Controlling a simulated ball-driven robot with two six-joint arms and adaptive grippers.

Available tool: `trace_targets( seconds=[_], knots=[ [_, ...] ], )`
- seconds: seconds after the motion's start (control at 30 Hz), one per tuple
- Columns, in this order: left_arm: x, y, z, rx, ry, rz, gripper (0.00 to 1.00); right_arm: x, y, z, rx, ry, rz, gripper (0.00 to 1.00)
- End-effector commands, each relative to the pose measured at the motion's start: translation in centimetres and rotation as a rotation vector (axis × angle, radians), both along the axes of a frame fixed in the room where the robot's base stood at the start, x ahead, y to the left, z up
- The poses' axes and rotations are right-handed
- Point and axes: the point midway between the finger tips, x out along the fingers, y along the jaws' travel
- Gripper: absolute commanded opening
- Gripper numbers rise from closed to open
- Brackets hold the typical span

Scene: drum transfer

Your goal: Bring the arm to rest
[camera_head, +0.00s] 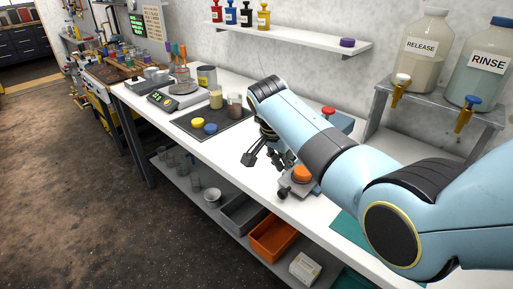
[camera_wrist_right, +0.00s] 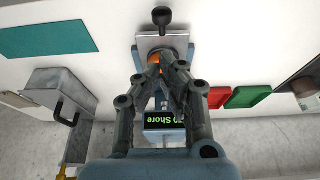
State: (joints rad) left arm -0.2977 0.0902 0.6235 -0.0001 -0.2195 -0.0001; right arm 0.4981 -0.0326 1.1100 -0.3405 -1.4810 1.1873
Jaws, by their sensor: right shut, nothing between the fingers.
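My right arm reaches in from the right in the head view. Its gripper (camera_head: 268,158) hangs over the white bench near a small grey and blue device (camera_head: 284,194). In the right wrist view the gripper (camera_wrist_right: 165,72) has its fingers together with nothing held, in front of the same device (camera_wrist_right: 180,43), whose display reads "Shore". An orange round piece (camera_head: 302,173) sits at the device; part of it shows behind the fingers in the wrist view (camera_wrist_right: 154,63). My left gripper is not in view.
A dark mat (camera_head: 215,131) holds yellow and blue discs and two cups. A scale (camera_head: 174,97) stands farther left. A shelf (camera_head: 437,104) with RELEASE and RINSE bottles stands at right. An orange bin (camera_head: 273,240) sits on the lower shelf. A teal mat (camera_wrist_right: 45,38) lies on the bench.

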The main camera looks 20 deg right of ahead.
Motion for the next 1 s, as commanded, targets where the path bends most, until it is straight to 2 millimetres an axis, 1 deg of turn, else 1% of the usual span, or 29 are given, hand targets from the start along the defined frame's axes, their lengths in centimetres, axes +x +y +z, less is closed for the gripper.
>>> trace_targets(
  seconds=[0.1,0.17,0.27,0.37,0.4,0.43,0.5,0.6,0.7,0.8,1.0],
  knots=[
    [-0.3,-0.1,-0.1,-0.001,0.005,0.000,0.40,0.1,-0.1,0.2,0.000,-0.001,0.001,0.00],
    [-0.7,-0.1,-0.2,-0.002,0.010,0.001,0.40,-0.2,-0.1,0.0,0.000,0.002,0.010,0.00],
    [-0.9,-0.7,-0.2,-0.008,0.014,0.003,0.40,-2.1,-0.4,-0.9,0.003,0.012,0.068,0.00],
    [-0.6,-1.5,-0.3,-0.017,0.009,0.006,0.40,-6.1,-1.0,-1.9,0.005,0.031,0.198,0.00],
    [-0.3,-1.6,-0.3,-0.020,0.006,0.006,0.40,-8.3,-1.1,-2.2,0.005,0.041,0.269,0.00],
    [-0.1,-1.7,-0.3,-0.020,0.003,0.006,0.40,-10.0,-1.2,-2.2,0.004,0.047,0.329,0.00],
    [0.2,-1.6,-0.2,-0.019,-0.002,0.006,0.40,-13.9,-1.2,-1.9,-0.002,0.057,0.470,0.00],
    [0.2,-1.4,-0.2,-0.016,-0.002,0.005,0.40,-18.3,-0.9,-0.8,-0.014,0.067,0.639,0.00],
    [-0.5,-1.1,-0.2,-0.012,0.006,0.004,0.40,-21.7,-0.5,0.6,-0.025,0.074,0.772,0.00],
    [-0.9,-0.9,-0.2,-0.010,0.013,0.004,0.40,-24.4,-0.1,1.9,-0.037,0.076,0.883,0.00],
    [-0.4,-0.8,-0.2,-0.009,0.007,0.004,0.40,-28.7,0.9,4.7,-0.058,0.078,1.069,0.00]
  ],
)
